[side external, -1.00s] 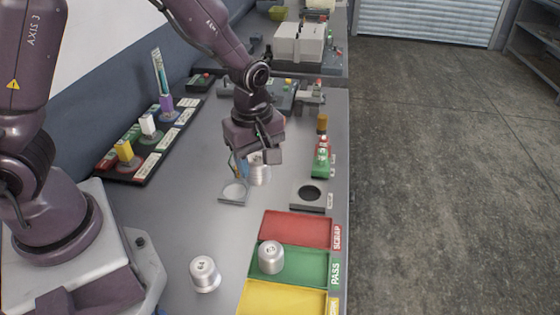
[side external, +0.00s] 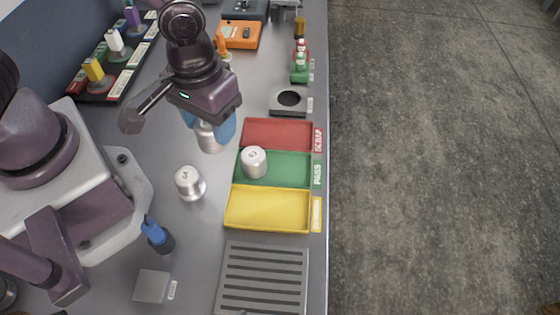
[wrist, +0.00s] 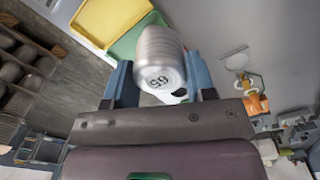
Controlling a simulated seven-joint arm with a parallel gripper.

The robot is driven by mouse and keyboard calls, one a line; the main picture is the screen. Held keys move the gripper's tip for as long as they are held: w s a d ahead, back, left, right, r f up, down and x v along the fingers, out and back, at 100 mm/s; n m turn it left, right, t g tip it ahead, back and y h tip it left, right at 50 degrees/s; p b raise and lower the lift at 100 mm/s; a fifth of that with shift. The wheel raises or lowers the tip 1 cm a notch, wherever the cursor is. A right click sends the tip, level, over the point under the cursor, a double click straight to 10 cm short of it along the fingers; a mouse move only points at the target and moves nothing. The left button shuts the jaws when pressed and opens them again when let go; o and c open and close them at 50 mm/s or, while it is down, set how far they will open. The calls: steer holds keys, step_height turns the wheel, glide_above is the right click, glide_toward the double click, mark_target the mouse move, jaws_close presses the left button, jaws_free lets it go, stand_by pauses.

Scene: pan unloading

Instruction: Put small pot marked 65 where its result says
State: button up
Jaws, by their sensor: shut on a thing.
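My gripper (side external: 211,128) is shut on a small silver pot (side external: 210,141), which hangs between its blue fingers left of the trays. In the wrist view the pot (wrist: 160,58) shows the number 65 on the end facing the camera, between the fingers of my gripper (wrist: 158,78). Three trays lie to the right: a red tray marked SCRAP (side external: 276,133), a green tray marked PASS (side external: 291,171) and a yellow tray (side external: 268,208) whose label I cannot read. The gripper hides part of the held pot.
Another silver pot (side external: 254,162) stands in the green tray. A further pot (side external: 189,183) stands on the bench left of the yellow tray. A blue-handled tool (side external: 157,233), a slotted grey rack (side external: 262,275), a holed block (side external: 289,100) and an orange device (side external: 239,35) are around.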

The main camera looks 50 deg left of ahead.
steer(key=w+d+f, duration=0.2)
steer(key=w+f, duration=0.1)
steer(key=w+d+f, duration=0.2)
steer(key=w+f, duration=0.1)
steer(key=w, duration=0.1)
steer(key=w+d+f, duration=0.1)
steer(key=w+f, duration=0.2)
steer(key=w, duration=0.1)
steer(key=shift+w+d, duration=0.1)
steer(key=shift+d, duration=0.3)
steer(key=shift+w+d+f, duration=0.1)
steer(key=shift+w+f, duration=0.1)
steer(key=shift+f, duration=1.6)
steer(key=shift+f, duration=0.15)
steer(key=o, duration=0.7)
step_height(320, 180, up, 12)
steer(key=shift+r, duration=0.25)
